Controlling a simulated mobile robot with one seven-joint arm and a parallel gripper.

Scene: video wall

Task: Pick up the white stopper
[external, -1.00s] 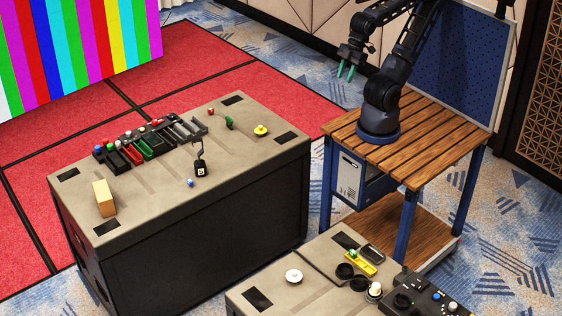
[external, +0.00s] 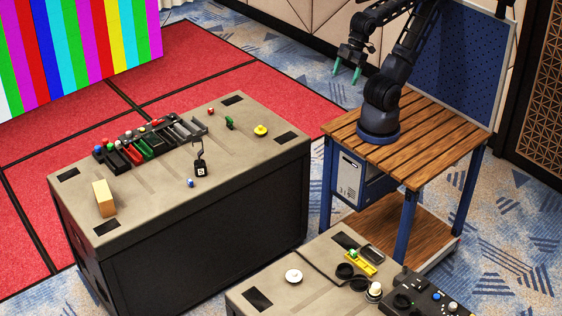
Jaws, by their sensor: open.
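My gripper (external: 346,71) has green fingertips and hangs open and empty in the air, to the left of my arm's base and beyond the workbench. A round white disc with a small knob-like centre (external: 293,275) lies on the near grey table (external: 325,283). A white, rounded, upright piece (external: 375,289) stands farther right on the same table, by a dark ring. I cannot tell which of these two is the white stopper. My gripper is far from both, with the bench between.
A second grey table (external: 150,200) holds a row of coloured bins (external: 133,154), a wooden block (external: 104,198), a black box with a hooked wire (external: 200,168), and a yellow piece (external: 261,131). A black control panel (external: 418,298) sits on the near table's right.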

